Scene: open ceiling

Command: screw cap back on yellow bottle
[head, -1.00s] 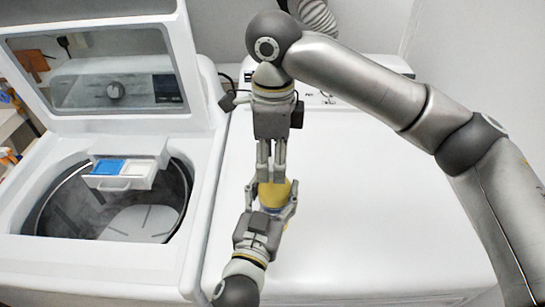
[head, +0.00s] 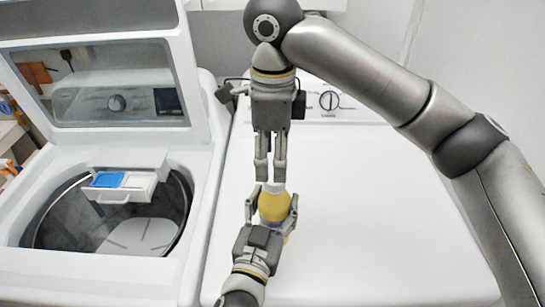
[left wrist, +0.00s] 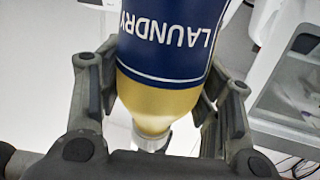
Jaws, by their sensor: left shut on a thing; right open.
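The yellow bottle (head: 275,208) stands roughly upright on the white top in the head view. My left gripper (head: 272,207) is shut around its sides from the front. In the left wrist view the bottle (left wrist: 160,98) appears upside down, with a dark blue label reading LAUNDRY. A pale cap (head: 274,187) is on the bottle's neck; it also shows in the left wrist view (left wrist: 151,137). I cannot tell how tightly it sits. My right gripper (head: 270,178) points down just above the cap, open, with nothing visible between its fingers.
The white machine top (head: 370,190) is clear to the right of the bottle. An open washer (head: 95,265) with a raised lid stands to the left, holding a blue and white dispenser drawer (head: 122,186). A control panel with a knob (head: 329,100) is behind.

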